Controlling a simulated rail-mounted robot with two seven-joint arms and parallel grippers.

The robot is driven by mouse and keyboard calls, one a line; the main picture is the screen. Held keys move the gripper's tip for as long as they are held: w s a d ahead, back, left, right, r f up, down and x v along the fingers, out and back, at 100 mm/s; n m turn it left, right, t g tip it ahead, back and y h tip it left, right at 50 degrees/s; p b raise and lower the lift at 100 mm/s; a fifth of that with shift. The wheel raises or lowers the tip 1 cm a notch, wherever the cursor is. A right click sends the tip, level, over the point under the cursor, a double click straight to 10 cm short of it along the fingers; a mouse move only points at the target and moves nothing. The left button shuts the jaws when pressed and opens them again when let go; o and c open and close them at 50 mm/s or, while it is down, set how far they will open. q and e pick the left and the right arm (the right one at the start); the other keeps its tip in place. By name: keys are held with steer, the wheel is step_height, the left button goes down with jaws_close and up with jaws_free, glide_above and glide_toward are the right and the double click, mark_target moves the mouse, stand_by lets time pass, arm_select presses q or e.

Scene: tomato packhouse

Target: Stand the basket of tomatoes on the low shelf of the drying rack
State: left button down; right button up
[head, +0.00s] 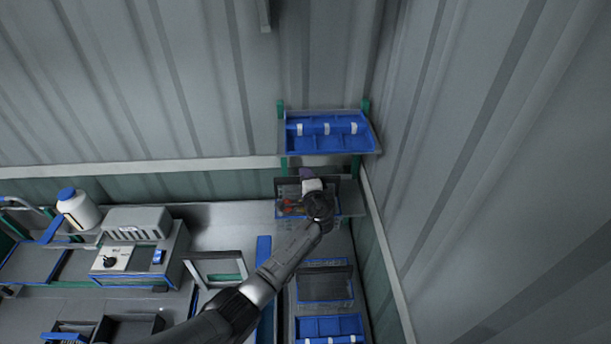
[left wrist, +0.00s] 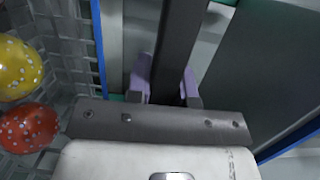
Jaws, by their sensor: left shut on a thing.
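The basket (head: 279,190) has dark mesh walls, a blue rim and tomatoes inside. A red and a yellow tomato (left wrist: 20,68) with pale spots show in the left wrist view beside its mesh wall (left wrist: 68,45). My left gripper (head: 307,174) is shut on the basket's dark handle bar, which runs between its lilac fingers (left wrist: 165,82). The drying rack (head: 284,163) has green posts in the corner. The basket is at its low shelf (head: 351,203), below the upper one. My arm hides part of the basket, and I cannot tell whether its base touches the shelf. My right gripper is out of view.
A blue divided crate (head: 328,147) fills the upper shelf close above my gripper. Corrugated walls (head: 440,160) close in behind and to the right. Below the rack are a dark tray (head: 325,288) and another blue crate (head: 330,322). A bench with a grey machine (head: 137,224) and white bottle (head: 78,210) stands left.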

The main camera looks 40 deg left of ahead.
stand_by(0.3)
arm_select(q)
steer(key=shift+f, duration=0.2)
steer(key=c, duration=1)
jaws_free()
steer(key=shift+r, duration=0.15)
steer(key=shift+d, duration=0.15)
steer(key=shift+b+v, duration=1.5)
steer(key=shift+v, duration=4.4)
